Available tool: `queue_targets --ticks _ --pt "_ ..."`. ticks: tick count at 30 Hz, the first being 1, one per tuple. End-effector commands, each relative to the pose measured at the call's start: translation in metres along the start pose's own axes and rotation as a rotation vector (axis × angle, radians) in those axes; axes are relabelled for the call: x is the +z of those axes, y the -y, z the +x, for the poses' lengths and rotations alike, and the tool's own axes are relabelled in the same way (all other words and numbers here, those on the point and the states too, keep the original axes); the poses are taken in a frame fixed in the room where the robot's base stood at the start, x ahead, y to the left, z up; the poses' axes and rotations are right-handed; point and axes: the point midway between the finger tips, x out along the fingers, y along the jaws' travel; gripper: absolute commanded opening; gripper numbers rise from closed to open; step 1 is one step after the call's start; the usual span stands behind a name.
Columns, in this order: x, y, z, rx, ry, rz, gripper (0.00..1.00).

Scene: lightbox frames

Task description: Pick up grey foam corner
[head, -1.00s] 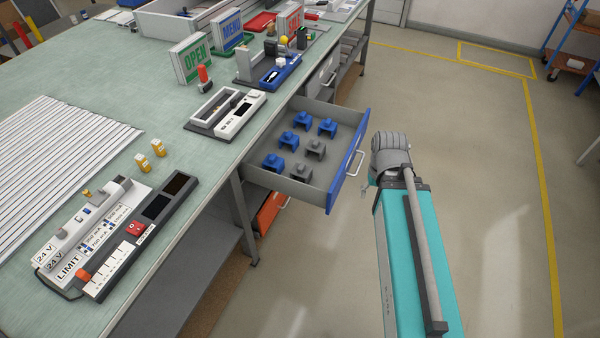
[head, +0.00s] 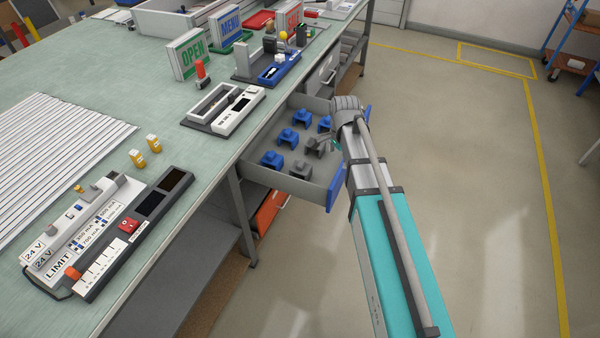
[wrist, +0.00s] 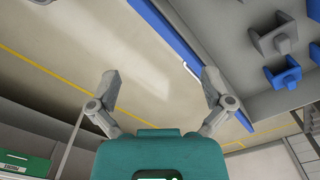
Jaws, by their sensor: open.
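Two grey foam corners lie in the open drawer, a nearer one (head: 300,168) and a farther one (head: 314,146) that my gripper partly covers. A grey corner (wrist: 273,40) also shows at the upper right of the wrist view. My gripper (head: 330,145) is at the drawer's right side, by the farther grey corner. In the wrist view my gripper (wrist: 162,86) is open, with nothing between its fingers. Its right finger overlaps the drawer's edge in the picture, and bare floor shows between the fingers.
Several blue foam corners (head: 272,160) lie beside the grey ones in the drawer (head: 262,179). The drawer's blue front (head: 335,187) is partly behind my arm. The workbench (head: 85,125) stands left, holding signs and devices. The floor (head: 470,150) to the right is clear.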

Motion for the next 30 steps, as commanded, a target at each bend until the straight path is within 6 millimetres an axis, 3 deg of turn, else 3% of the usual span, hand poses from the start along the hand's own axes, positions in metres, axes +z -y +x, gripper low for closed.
queue_targets --ticks 1,3,15,21,30 --pt "0.002 0.018 0.005 0.000 0.000 0.060 1.00" --pt "0.006 0.035 0.009 0.000 0.000 0.152 1.00" --pt "0.037 0.126 0.028 0.000 0.000 0.662 1.00" --pt "0.049 0.152 0.033 0.000 0.000 0.825 1.00" --pt "0.055 0.159 0.034 0.000 0.000 0.885 1.00"
